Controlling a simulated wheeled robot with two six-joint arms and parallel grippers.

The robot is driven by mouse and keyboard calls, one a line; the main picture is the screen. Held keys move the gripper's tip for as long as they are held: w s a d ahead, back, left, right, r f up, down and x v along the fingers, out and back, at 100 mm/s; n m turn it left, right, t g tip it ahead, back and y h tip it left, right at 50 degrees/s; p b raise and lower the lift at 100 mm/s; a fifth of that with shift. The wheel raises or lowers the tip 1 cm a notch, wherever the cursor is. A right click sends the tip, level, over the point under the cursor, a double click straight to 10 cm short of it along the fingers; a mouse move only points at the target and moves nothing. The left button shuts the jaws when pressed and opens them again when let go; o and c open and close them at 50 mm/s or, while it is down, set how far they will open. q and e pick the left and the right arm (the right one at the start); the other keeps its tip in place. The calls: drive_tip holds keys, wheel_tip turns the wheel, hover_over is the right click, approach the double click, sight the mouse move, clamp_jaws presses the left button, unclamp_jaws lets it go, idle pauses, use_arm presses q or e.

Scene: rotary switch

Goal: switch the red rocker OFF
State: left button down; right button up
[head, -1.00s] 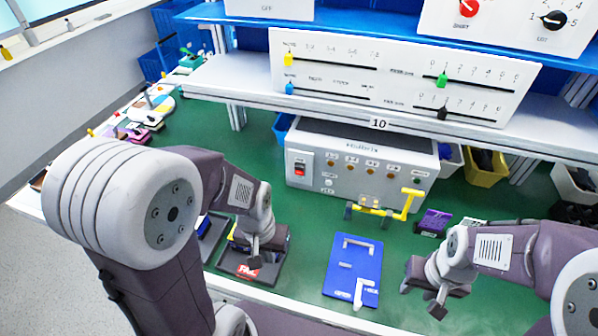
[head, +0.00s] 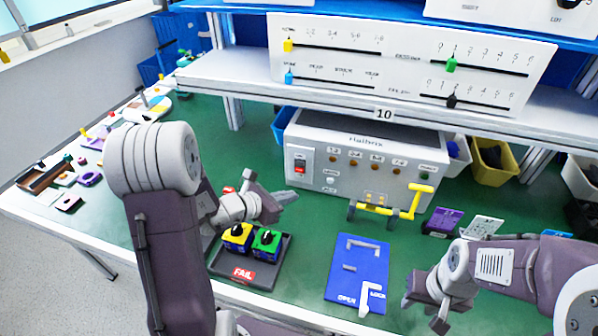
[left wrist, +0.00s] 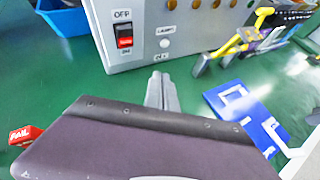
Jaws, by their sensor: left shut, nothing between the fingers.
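The red rocker (head: 300,167) sits in a white plate at the left of the grey box's front (head: 350,160). In the left wrist view the rocker (left wrist: 125,42) shows between OFF above and ON below; its tilt is hard to tell. My left gripper (head: 292,195) is shut and empty, in front of the box, below the rocker. Its fingers (left wrist: 162,78) show together in the left wrist view, below and right of the rocker, apart from it. My right gripper (head: 424,314) hangs at the front right, away from the box; its finger gap is unclear.
A white LAMP button (head: 330,181) is beside the rocker. A yellow handle (head: 412,203) stands before the box. A FAIL tray (head: 225,262) with yellow and green blocks lies under my left arm. A blue board (head: 345,262) lies right of it. Shelf with slider panel (head: 400,65) overhangs.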

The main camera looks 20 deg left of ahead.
sight(299, 168)
drive_tip(key=shift+f, duration=0.3)
use_arm(q)
drive_tip(key=shift+s+a+f+n, duration=0.1)
drive_tip(key=shift+a+f+n, duration=0.2)
drive_tip(key=shift+a+f, duration=0.25)
drive_tip(key=shift+a+r, duration=0.1)
drive_tip(key=shift+r, duration=0.05)
use_arm(e)
drive_tip(key=shift+r, duration=0.1)
